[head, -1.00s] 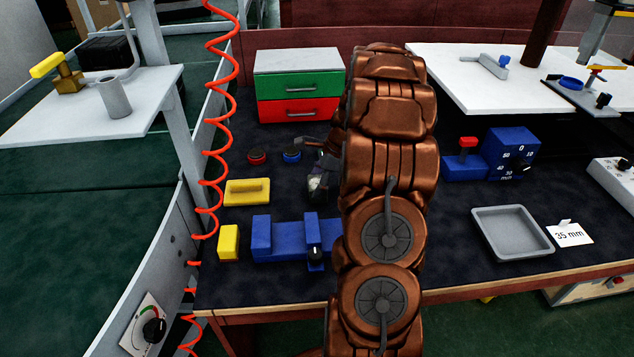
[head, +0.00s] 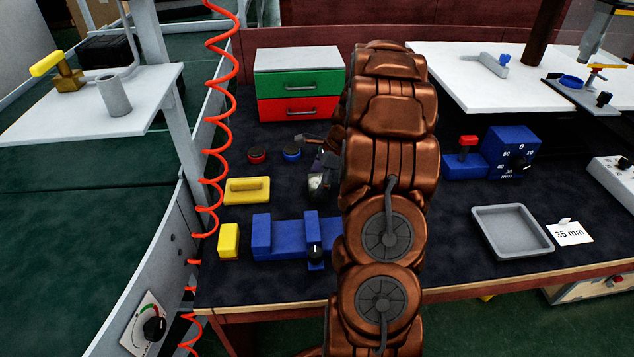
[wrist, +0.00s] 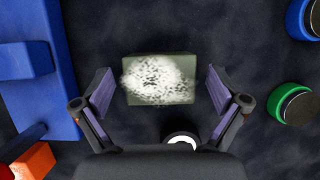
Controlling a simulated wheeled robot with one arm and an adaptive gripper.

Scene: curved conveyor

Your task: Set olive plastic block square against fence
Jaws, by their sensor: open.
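The olive block (wrist: 184,62) lies on the dark mat in the middle of the wrist view. A speckled white patch covers much of its top. My gripper (wrist: 158,93) is open, with one finger on each side of the block and a visible gap at both sides. The block looks roughly square to the fingers. In the head view my gripper (head: 320,182) is largely hidden by my arm, and I cannot make out the block clearly there. A blue fixture with raised parts (head: 283,238), perhaps the fence, lies near the bench front; a blue body also shows in the wrist view (wrist: 58,100), apart from the block.
A blue round piece (wrist: 306,18) and a green one (wrist: 297,105) stand right of the block in the wrist view. An orange piece (wrist: 34,162) is at lower left. Yellow blocks (head: 247,190) lie left of my arm; a grey tray (head: 512,232) is at right.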

